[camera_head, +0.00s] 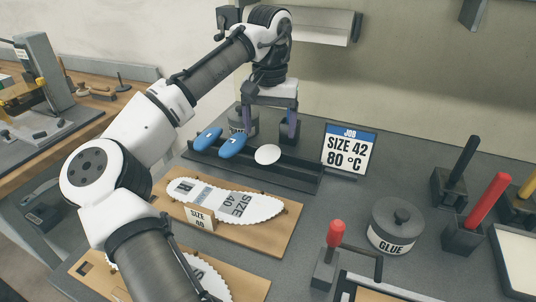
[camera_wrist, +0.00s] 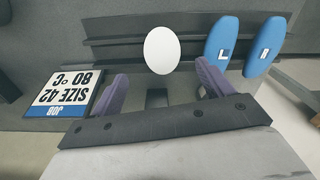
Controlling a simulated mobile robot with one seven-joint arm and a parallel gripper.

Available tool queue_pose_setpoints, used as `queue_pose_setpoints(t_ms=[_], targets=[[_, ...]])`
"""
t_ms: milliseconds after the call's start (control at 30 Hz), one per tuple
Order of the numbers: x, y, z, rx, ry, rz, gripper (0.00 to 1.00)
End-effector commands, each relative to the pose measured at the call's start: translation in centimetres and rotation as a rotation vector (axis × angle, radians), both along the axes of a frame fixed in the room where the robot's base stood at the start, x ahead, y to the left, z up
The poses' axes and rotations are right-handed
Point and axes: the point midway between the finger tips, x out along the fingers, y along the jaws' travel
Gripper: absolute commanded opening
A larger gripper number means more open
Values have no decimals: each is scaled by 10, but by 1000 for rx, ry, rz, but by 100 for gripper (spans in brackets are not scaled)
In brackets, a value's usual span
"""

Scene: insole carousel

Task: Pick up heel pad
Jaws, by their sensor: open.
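The heel pad looks to be the white oval pad (camera_head: 267,154) standing in a dark slotted rack (camera_head: 290,180), to the right of two blue insoles (camera_head: 232,144). In the wrist view the white pad (camera_wrist: 161,50) shows just beyond and between the fingertips, apart from them. My gripper (camera_head: 268,130) points down behind the rack, with its purple fingers spread and nothing between them. It also shows in the wrist view (camera_wrist: 160,84). The blue insoles, lettered L and R, stand beside the pad in the wrist view (camera_wrist: 221,46).
A job sign (camera_head: 349,149) reading size 42, 80 °C stands right of the rack. A size 40 board (camera_head: 285,232) with a white template lies in front. A glue pot (camera_head: 396,226) and red-handled tools (camera_head: 489,201) stand to the right. Dark containers stand behind the rack.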

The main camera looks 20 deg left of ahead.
Motion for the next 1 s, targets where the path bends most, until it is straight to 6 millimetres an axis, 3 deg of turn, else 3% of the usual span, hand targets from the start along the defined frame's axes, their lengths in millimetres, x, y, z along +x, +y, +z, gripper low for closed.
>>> queue_pose_setpoints(t_ms=[167,500,1000], targets=[[-1,1,-12,1,1,0,79],[-3,4,-55,0,-1,-1,79],[-3,3,-57,-2,0,-2,79]])
